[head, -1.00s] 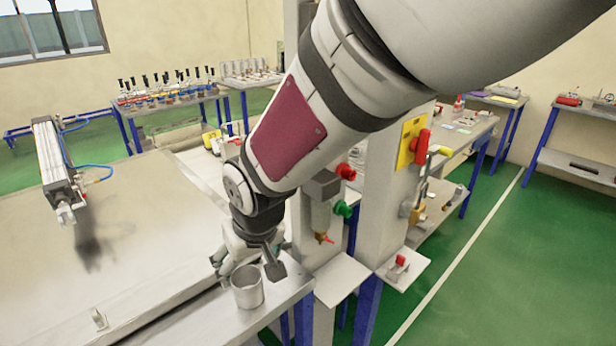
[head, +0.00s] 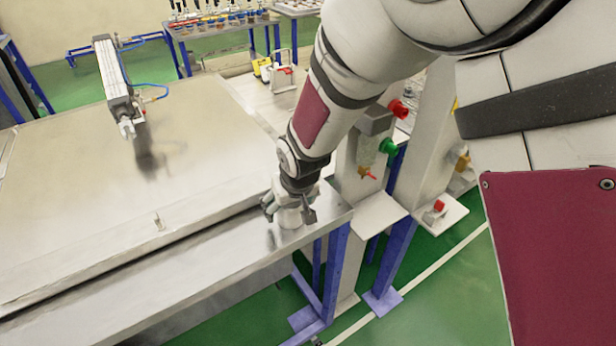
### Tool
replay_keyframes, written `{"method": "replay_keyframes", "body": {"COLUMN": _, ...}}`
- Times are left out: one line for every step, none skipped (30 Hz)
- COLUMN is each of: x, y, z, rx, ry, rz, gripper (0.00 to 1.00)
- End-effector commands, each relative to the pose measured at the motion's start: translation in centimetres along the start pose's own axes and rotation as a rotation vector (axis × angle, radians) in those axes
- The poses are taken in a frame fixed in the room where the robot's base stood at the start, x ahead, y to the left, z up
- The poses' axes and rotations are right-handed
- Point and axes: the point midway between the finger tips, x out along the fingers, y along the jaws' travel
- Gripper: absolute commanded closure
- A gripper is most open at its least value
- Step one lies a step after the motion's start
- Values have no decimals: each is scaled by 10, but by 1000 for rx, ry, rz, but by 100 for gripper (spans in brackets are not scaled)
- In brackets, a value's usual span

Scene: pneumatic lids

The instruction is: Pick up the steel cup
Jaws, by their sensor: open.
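The steel cup (head: 291,218) stands on the narrow metal ledge (head: 215,245) at the front of the bench, near the ledge's right end. Only its lower part shows; my gripper hides the rest. My gripper (head: 289,207) points down over the cup, with one finger on the cup's left and the other on its right. The fingers are open. I cannot tell whether they touch the cup.
A pneumatic cylinder (head: 113,80) hangs over the large metal lid (head: 70,190), which has a small tab (head: 158,222) at its front edge. Posts with a red knob (head: 398,109) and green knob (head: 388,146) stand close to the right. The ledge's left is clear.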

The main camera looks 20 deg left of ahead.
Motion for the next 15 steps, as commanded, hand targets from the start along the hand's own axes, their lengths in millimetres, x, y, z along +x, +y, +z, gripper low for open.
{"method": "replay_keyframes", "body": {"x": 3, "y": 0, "z": 0, "rx": 0, "ry": 0, "rz": 0, "gripper": 23}}
{"method": "replay_keyframes", "body": {"x": 4, "y": 0, "z": 0, "rx": 0, "ry": 0, "rz": 0, "gripper": 23}}
{"method": "replay_keyframes", "body": {"x": 4, "y": 0, "z": 0, "rx": 0, "ry": 1, "rz": 0, "gripper": 23}}
{"method": "replay_keyframes", "body": {"x": 4, "y": 0, "z": 0, "rx": 0, "ry": 1, "rz": 0, "gripper": 23}}
{"method": "replay_keyframes", "body": {"x": 4, "y": 0, "z": 0, "rx": 0, "ry": 1, "rz": 0, "gripper": 23}}
{"method": "replay_keyframes", "body": {"x": 4, "y": 0, "z": 0, "rx": 0, "ry": 1, "rz": 0, "gripper": 23}}
{"method": "replay_keyframes", "body": {"x": 4, "y": 0, "z": 0, "rx": 0, "ry": 1, "rz": 0, "gripper": 23}}
{"method": "replay_keyframes", "body": {"x": 4, "y": 0, "z": 0, "rx": 0, "ry": 1, "rz": 0, "gripper": 23}}
{"method": "replay_keyframes", "body": {"x": 4, "y": 0, "z": 0, "rx": 0, "ry": 1, "rz": 0, "gripper": 28}}
{"method": "replay_keyframes", "body": {"x": 4, "y": 0, "z": 0, "rx": 0, "ry": 1, "rz": 0, "gripper": 34}}
{"method": "replay_keyframes", "body": {"x": 4, "y": 0, "z": 0, "rx": 0, "ry": 1, "rz": 0, "gripper": 41}}
{"method": "replay_keyframes", "body": {"x": 4, "y": 0, "z": 0, "rx": 0, "ry": 1, "rz": 0, "gripper": 50}}
{"method": "replay_keyframes", "body": {"x": 4, "y": 0, "z": 0, "rx": 0, "ry": 1, "rz": 0, "gripper": 57}}
{"method": "replay_keyframes", "body": {"x": 4, "y": 0, "z": 0, "rx": 0, "ry": 1, "rz": 0, "gripper": 64}}
{"method": "replay_keyframes", "body": {"x": 4, "y": 0, "z": 0, "rx": 0, "ry": 1, "rz": 0, "gripper": 73}}
